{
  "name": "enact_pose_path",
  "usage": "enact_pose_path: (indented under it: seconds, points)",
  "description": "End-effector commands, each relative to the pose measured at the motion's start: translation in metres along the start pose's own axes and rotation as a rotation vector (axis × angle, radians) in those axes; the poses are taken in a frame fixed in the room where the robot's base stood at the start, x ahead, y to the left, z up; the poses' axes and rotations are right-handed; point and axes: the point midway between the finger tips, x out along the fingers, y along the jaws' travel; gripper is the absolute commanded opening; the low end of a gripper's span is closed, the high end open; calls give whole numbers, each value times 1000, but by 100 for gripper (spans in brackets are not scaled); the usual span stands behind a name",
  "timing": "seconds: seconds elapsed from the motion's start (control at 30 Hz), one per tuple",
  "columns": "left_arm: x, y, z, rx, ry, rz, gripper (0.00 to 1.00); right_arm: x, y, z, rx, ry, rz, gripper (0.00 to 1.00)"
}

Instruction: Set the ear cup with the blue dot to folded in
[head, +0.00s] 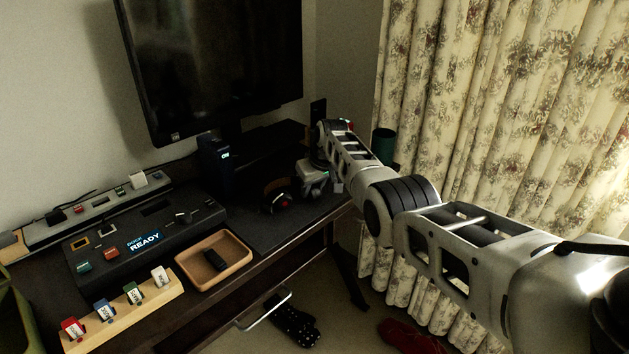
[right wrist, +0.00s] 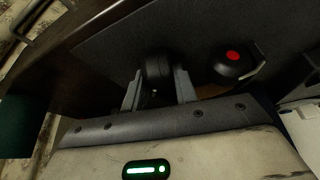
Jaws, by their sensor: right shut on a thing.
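Dark headphones with a brown band (head: 270,190) lie on the desk mat. One ear cup carries a red dot (head: 284,202) and shows in the right wrist view (right wrist: 235,65), outside my fingers. My right gripper (head: 312,186) is low over the mat beside the headphones. In the right wrist view its fingers (right wrist: 158,88) are shut on the other, dark ear cup (right wrist: 157,70), one finger on each side. No blue dot shows; I take this cup as the blue-dot one because the red dot is on the other. Its fold angle is unclear. My left gripper is out of view.
A wooden tray (head: 242,276) with a dark remote stands left of the mat (head: 275,232). A black console reading READY (head: 110,246) and a block of coloured tags (head: 122,316) are further left. The monitor (head: 215,60) rises behind. A green cylinder (head: 384,144) stands beyond my arm.

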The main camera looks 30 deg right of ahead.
Motion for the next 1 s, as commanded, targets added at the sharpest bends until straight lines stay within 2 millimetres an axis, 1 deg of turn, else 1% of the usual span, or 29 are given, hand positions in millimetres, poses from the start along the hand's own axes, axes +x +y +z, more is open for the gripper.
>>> enact_pose_path:
  seconds: [0.03,0.23,0.5,0.6,0.73,1.0]
  points:
    - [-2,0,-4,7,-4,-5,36,-3,-3,-2,36,-2,14,6]
    - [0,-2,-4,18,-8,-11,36,1,-8,-4,205,-1,86,6]
    - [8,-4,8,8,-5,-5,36,7,-13,-7,420,1,174,6]
    - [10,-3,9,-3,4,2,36,8,-13,-8,481,1,199,6]
    - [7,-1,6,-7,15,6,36,6,-14,-9,523,-1,217,6]
    - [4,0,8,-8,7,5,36,5,-14,-9,525,-2,217,6]
